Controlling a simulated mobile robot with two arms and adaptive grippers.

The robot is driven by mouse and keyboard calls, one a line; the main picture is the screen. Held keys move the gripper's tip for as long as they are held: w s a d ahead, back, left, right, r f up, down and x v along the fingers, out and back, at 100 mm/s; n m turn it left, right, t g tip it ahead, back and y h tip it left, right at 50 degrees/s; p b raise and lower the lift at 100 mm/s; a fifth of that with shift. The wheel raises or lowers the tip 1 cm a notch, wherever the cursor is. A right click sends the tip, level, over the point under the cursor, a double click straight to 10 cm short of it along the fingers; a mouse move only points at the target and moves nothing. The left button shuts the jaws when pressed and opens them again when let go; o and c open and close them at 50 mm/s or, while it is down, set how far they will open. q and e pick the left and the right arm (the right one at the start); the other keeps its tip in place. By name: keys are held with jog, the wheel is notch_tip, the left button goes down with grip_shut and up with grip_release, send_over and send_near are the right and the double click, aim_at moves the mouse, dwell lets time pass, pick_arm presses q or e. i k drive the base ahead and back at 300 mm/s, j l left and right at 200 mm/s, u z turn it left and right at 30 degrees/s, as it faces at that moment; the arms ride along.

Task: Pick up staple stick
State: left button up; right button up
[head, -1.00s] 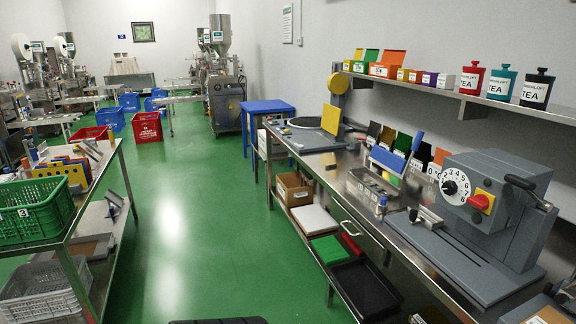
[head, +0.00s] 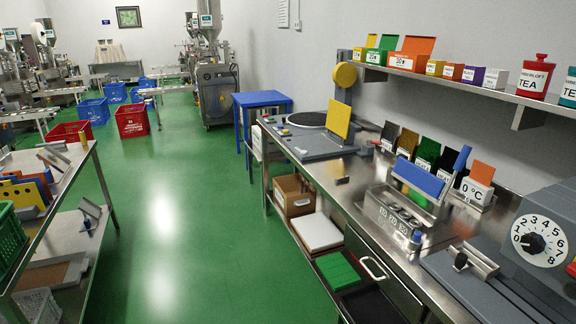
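I cannot make out a staple stick for certain in the head view. A small metallic piece (head: 341,180) lies on the steel workbench (head: 335,200) at the right; it is too small to identify. Nearer on the bench is a grey stapler-like device with a blue lever plate (head: 418,178). A small blue-capped item (head: 416,239) stands at its front edge. Neither of my grippers is in view.
A grey machine with a numbered dial (head: 537,240) stands at the near right. A shelf (head: 450,82) with boxes and tea tins runs above the bench. A left rack (head: 75,180) holds tools and a green crate (head: 10,240). The green floor (head: 180,210) between is clear.

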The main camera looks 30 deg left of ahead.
aim_at(344, 178)
jog(key=i+j+u, duration=0.1)
jog(key=i+j, duration=0.6)
jog(key=i+j+u, duration=0.15)
jog(key=i+j, duration=0.5)
jog(key=i, duration=0.2)
